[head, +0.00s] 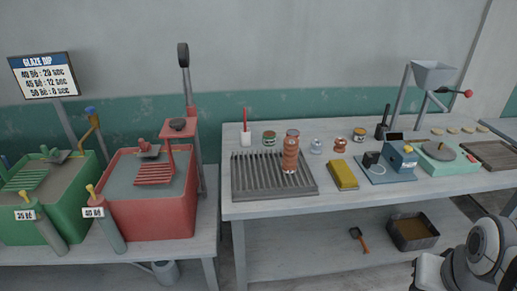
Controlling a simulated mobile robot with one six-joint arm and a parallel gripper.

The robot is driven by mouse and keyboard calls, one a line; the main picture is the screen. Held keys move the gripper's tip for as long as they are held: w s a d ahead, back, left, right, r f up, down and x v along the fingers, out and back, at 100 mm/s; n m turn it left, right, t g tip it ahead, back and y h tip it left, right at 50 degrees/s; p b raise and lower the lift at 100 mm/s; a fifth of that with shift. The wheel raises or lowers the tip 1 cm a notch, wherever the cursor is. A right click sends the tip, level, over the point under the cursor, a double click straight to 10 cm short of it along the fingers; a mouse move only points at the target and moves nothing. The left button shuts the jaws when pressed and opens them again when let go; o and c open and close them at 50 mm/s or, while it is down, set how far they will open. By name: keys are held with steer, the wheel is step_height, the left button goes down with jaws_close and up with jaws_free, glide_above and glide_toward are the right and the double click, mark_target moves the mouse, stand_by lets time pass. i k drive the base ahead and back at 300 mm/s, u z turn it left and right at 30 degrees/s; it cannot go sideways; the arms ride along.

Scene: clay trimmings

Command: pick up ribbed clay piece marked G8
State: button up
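A reddish-brown ribbed clay piece (290,155) stands upright on the grey slatted rack (247,180) on the right-hand table. It is the only clearly ribbed clay piece I see, but no G8 mark is legible on it. Part of my own arm shows at the bottom right corner, well to the right of the ribbed piece and apart from it. My gripper's fingertips do not show.
Small jars (340,145) stand behind and right of the rack, with a yellow block (342,174) beside it. A blue device (401,160) and a green-based wheel (440,160) stand farther right. Red (150,220) and green vats are left. A dark bin (413,233) sits below.

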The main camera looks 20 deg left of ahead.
mark_target(291, 144)
steer(key=u, duration=1.45)
steer(key=i, duration=1.45)
